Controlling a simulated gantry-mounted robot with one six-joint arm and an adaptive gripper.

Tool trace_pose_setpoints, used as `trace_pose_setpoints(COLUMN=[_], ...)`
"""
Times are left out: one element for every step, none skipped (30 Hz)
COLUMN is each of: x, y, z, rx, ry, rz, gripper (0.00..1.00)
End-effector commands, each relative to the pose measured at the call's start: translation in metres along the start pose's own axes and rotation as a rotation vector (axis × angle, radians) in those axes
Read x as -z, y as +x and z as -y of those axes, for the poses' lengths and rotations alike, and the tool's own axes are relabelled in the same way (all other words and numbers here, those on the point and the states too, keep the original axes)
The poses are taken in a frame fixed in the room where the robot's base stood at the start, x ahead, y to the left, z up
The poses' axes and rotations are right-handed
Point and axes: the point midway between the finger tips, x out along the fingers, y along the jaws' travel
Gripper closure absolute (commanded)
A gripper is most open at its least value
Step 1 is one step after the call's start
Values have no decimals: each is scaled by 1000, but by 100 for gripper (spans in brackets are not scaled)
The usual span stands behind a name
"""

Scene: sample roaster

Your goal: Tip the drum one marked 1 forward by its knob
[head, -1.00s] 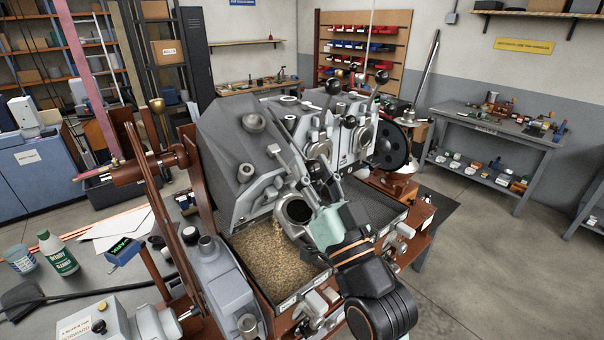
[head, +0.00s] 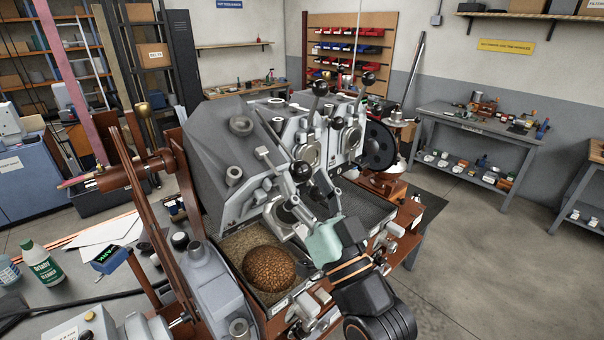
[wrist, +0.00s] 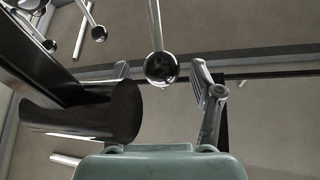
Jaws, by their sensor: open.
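The nearest roaster drum (head: 285,212) faces the front tray; I cannot read a number on it. A black ball knob (head: 302,172) on a lever stands just above my gripper (head: 318,208) in the head view. In the wrist view a dark shiny knob (wrist: 161,67) on a thin rod sits between the spread fingers of my gripper (wrist: 162,85), with gaps on both sides. My gripper is open and holds nothing. Its arm partly hides the drum front. A round heap of brown beans (head: 269,268) lies in the tray (head: 232,262) below the drum.
A dark round bar (wrist: 85,120) fills the left of the wrist view. Open floor lies to the right.

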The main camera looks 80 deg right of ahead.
Motion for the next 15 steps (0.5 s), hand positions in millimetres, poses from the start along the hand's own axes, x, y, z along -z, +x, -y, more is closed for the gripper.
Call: trace_pose_setpoints(x=[-1, -1, -1, -1, -1, -1, -1, 0, 0, 0, 0, 0, 0, 0, 0], y=[-12, -18, -26, -32, -37, -42, -46, -49, -52, -54, -55, -55, -55, -55, -55], z=[-1, -1, 0, -1, -1, -1, -1, -1, -1, 0, 0, 0, 0, 0, 0], rx=[-2, -2, -2, -2, -2, -2, -2, -2, -2, -1, -1, -1, 0, 0, 0], ry=[0, 1, 1, 1, 1, 1, 1, 0, 0, 0, 0, 1, 1, 1, 1], rz=[2, 3, 2, 2, 2, 3, 2, 2, 1, 1, 1, 0, 0, 0, 0], gripper=[35, 35, 35, 35, 35, 35, 35, 35, 35, 35, 35, 35, 35, 35, 35])
